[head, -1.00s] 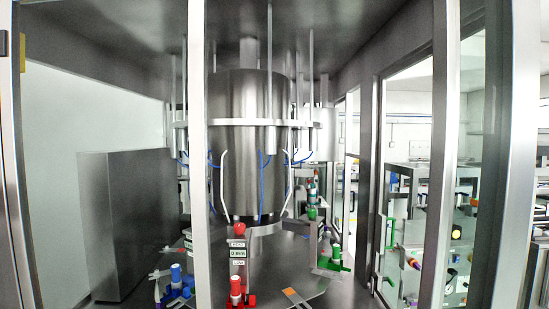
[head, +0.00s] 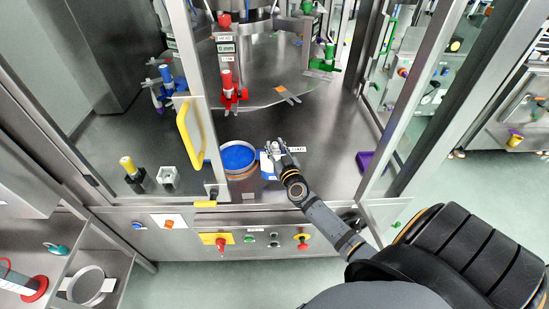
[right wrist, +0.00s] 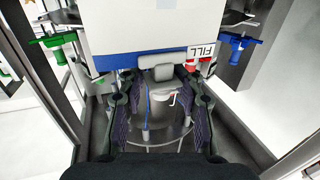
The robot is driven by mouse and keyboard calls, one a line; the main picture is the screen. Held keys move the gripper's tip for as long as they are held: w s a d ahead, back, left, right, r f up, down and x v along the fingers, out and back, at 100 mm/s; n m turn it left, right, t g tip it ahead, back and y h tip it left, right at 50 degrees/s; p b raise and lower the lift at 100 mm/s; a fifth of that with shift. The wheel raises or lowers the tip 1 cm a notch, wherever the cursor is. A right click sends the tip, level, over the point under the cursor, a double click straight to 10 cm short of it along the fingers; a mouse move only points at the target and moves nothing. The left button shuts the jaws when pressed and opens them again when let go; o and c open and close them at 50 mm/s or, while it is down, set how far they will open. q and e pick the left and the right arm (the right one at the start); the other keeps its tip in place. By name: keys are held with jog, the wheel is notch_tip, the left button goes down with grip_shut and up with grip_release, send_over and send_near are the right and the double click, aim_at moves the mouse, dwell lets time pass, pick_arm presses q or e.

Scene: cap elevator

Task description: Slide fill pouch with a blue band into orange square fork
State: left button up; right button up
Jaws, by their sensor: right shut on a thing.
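The fill pouch (right wrist: 150,30) is a white slab with a blue band (right wrist: 140,62) and a "FILL" label, filling the top of the right wrist view. In the head view the pouch (head: 267,167) is small and partly hidden by my right gripper (head: 275,149). My right gripper is shut on it at the front of the machine opening, beside the blue-topped tub. The orange square fork (head: 286,95) juts from the near edge of the round table, beyond and slightly right of the gripper, apart from the pouch. My left gripper is not in view.
A blue-topped round tub (head: 238,158) stands left of the gripper. Red (head: 229,92), blue (head: 168,78) and green (head: 326,62) stations sit around the table. A yellow-handled door frame (head: 190,135) stands left. A purple block (head: 364,162) lies right. Bare deck lies before the fork.

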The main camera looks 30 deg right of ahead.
aim_at(276, 156)
jog(key=f+b, duration=0.1)
jog(key=f, duration=0.1)
jog(key=f+b, duration=0.1)
jog(key=b, duration=0.1)
jog(key=shift+w+d+f, duration=0.1)
jog(key=shift+w+f, duration=0.25)
jog(key=shift+w, duration=0.05)
jog(key=shift+f, duration=0.15)
jog(key=o, duration=0.9)
jog(key=shift+o, duration=0.2)
jog(key=shift+f+b, duration=0.1)
jog(key=shift+b, duration=0.25)
jog(key=p+v, duration=0.1)
jog(key=v, duration=0.9)
jog(key=shift+s, duration=0.25)
